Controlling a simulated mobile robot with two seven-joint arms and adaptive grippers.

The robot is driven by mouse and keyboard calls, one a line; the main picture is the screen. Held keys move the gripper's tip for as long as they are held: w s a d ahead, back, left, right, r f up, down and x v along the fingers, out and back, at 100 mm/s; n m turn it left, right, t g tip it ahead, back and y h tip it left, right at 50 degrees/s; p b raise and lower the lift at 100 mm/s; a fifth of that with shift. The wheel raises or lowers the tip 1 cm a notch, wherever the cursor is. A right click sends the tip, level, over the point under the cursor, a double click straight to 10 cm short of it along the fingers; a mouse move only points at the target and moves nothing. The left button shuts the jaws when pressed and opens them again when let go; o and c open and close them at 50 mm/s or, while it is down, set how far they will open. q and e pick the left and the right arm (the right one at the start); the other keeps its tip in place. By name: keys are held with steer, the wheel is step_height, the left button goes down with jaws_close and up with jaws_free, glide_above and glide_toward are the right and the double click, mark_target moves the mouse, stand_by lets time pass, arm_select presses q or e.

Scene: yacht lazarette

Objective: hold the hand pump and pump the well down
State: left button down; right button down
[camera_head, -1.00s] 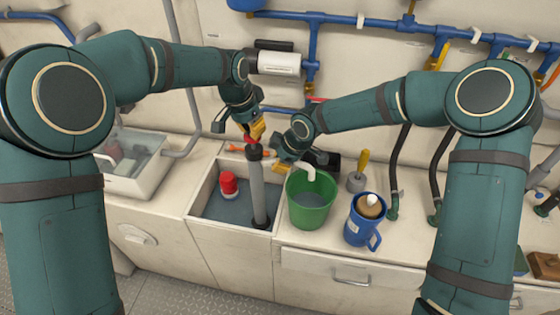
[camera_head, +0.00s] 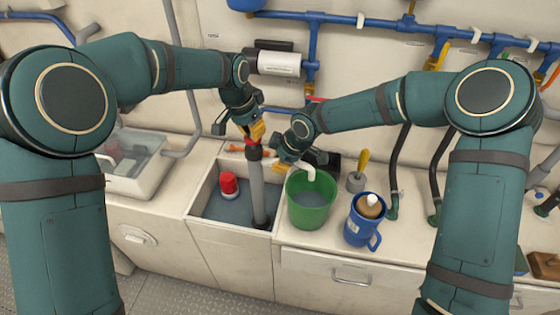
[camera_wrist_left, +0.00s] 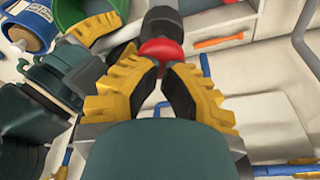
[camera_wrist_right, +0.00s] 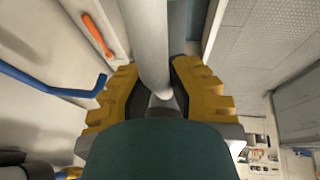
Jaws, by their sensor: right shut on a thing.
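The hand pump (camera_head: 258,190) stands almost upright in the open well (camera_head: 204,192), with its foot in grey water. It has a grey tube, a dark top and a red handle (camera_wrist_left: 161,50). My left gripper (camera_head: 254,130) is above the pump, its fingers closed together at the red handle. My right gripper (camera_head: 277,166) is shut on the pale pump tube (camera_wrist_right: 148,45), which runs between its fingers in the right wrist view. A white bent spout (camera_head: 305,171) hangs over the green bucket (camera_head: 311,217), which holds greyish liquid. A red-and-white float-like object (camera_head: 229,186) sits in the well.
A blue jug (camera_head: 358,230) and a yellow-handled tool (camera_head: 361,165) stand right of the bucket. A clear-sided box (camera_head: 138,165) is left of the well. Dark hoses and blue pipes (camera_head: 315,45) line the back wall. The counter front edge is clear.

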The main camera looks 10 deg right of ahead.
arm_select(q)
steer(key=shift+w+d+v, duration=0.1)
steer(key=shift+d+v, duration=0.05)
steer(key=shift+v, duration=0.6)
steer(key=shift+w+d+v, duration=0.1)
steer(key=shift+w+v, duration=0.05)
steer(key=shift+v, duration=0.6)
steer(key=shift+r, duration=0.1)
steer(key=shift+s+a+x, duration=0.1)
steer(key=shift+a+x, duration=0.05)
steer(key=shift+x, duration=0.65)
steer(key=shift+s+a+x, duration=0.1)
steer(key=shift+s+x, duration=0.05)
steer(key=shift+x, duration=0.6)
steer(key=shift+s+a+x, duration=0.1)
steer(key=shift+a+x, duration=0.05)
steer(key=shift+x, duration=0.65)
steer(key=shift+w+d+v, duration=0.1)
steer(key=shift+d+v, duration=0.05)
steer(key=shift+v, duration=0.6)
steer(key=shift+w+d+v, duration=0.1)
steer(key=shift+w+v, duration=0.05)
steer(key=shift+v, duration=0.6)
steer(key=shift+w+d+v, duration=0.1)
steer(key=shift+d+v, duration=0.05)
steer(key=shift+v, duration=0.55)
steer(key=shift+r, duration=0.15)
